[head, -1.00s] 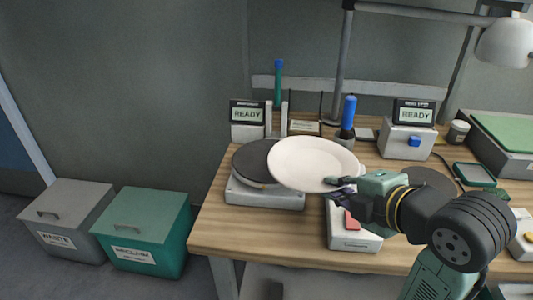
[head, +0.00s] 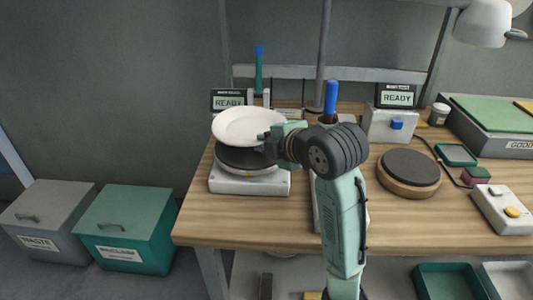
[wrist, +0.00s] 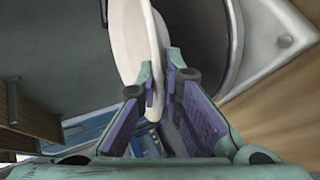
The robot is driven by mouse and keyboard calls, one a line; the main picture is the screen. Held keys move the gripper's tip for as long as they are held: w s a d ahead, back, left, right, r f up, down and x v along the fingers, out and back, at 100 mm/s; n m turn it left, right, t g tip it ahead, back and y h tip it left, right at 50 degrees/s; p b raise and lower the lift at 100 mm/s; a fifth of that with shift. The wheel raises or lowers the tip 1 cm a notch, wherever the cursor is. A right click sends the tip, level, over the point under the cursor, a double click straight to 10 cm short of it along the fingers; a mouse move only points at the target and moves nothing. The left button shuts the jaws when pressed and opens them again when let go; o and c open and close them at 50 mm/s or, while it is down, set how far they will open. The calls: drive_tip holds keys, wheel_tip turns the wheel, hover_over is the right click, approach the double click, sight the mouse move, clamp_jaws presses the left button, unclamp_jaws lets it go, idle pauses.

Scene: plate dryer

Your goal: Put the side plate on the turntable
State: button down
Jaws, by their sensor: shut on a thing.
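The white side plate (head: 240,124) is held by its right rim in my gripper (head: 271,139), close to level. It is over a dark round disc (head: 243,160) on a pale square base (head: 235,184) at the left of the table, and hides the disc's back part. A gap seems to show between plate and disc. In the wrist view the plate (wrist: 132,40) is edge-on between the fingers of my gripper (wrist: 163,88), with the dark disc (wrist: 195,40) beside it. Another dark-topped round stand (head: 409,168) with a wooden side is empty. I cannot tell which is called the turntable.
Behind the pale base stand a READY display (head: 228,100), pale posts and a green-and-blue upright rod (head: 259,70). A blue-topped cylinder (head: 331,97) stands behind my arm. A second READY box (head: 391,122) is at the back right. Bare wood lies along the front edge.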

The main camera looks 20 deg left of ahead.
wheel_tip(320, 180, down, 3)
drive_tip(key=shift+r+b, duration=0.1)
drive_tip(key=shift+b, duration=0.35)
drive_tip(key=shift+r, duration=0.15)
drive_tip(key=c, duration=2.2)
unclamp_jaws()
drive_tip(key=shift+f, duration=0.2)
drive_tip(key=shift+o, duration=0.9)
drive_tip(key=shift+r, duration=0.1)
drive_tip(key=shift+d+r, duration=0.15)
drive_tip(key=b+v, duration=0.1)
drive_tip(key=v, duration=1)
drive_tip(key=shift+s+d+r, duration=0.15)
drive_tip(key=shift+s+r, duration=0.05)
drive_tip(key=shift+s, duration=0.15)
